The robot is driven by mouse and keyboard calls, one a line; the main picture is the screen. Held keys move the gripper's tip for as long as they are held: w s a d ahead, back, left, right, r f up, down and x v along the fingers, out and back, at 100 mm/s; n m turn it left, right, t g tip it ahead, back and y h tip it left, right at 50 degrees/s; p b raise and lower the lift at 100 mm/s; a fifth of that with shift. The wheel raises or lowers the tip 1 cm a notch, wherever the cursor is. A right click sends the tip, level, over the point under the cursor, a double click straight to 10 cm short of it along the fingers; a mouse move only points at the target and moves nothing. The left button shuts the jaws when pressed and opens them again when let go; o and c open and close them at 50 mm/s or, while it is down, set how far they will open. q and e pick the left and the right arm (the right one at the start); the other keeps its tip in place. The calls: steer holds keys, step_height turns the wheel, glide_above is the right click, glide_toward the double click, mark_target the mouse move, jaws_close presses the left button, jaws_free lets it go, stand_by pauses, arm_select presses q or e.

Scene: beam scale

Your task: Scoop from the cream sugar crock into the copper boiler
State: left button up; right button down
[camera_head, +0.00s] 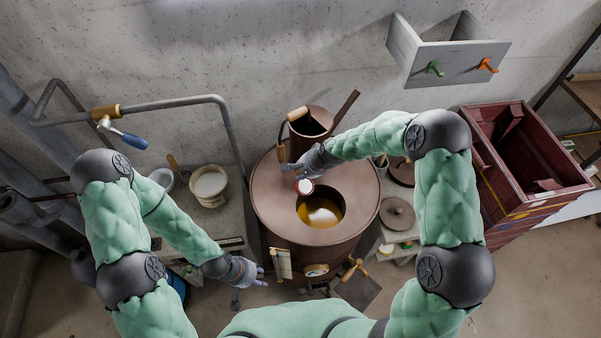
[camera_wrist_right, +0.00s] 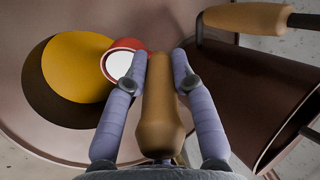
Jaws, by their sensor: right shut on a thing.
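The cream sugar crock (camera_head: 209,187) stands on a grey bench left of the copper boiler (camera_head: 276,214), with white contents. The boiler's round top has an opening with golden liquid (camera_head: 319,212). My right gripper (camera_head: 293,169) is over the boiler's top, shut on the wooden handle (camera_wrist_right: 160,110) of a scoop. The scoop's red-rimmed bowl (camera_head: 305,187) shows a white fill and appears over the edge of the opening; it also shows in the wrist view (camera_wrist_right: 121,62). My left gripper (camera_head: 264,276) looks open and empty, low between bench and boiler.
A dark copper vessel (camera_head: 309,123) with a wooden handle stands at the back of the boiler's top, close to my right gripper. A brass tap (camera_head: 353,268) juts from the boiler's front. A red crate (camera_head: 530,155) stands at right; a pipe (camera_head: 175,103) runs behind the bench.

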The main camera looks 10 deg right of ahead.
steer(key=shift+r, duration=0.15)
steer(key=shift+f, duration=0.45)
stand_by(0.4)
steer(key=shift+b, duration=0.6)
steer(key=shift+d+r+b, duration=0.1)
steer(key=shift+d+b, duration=0.1)
steer(key=shift+b, duration=1.55)
steer(key=shift+s+d+r+t+y+b, duration=0.25)
steer(key=shift+s+t+y+b, duration=0.3)
steer(key=shift+b, duration=4.4)
steer(key=shift+s+d+r+t+y+b, duration=0.2)
steer(key=shift+s+d+t+y+b, duration=0.45)
steer(key=shift+b, duration=4.8)
steer(key=shift+w+a, duration=0.1)
steer(key=shift+w, duration=0.05)
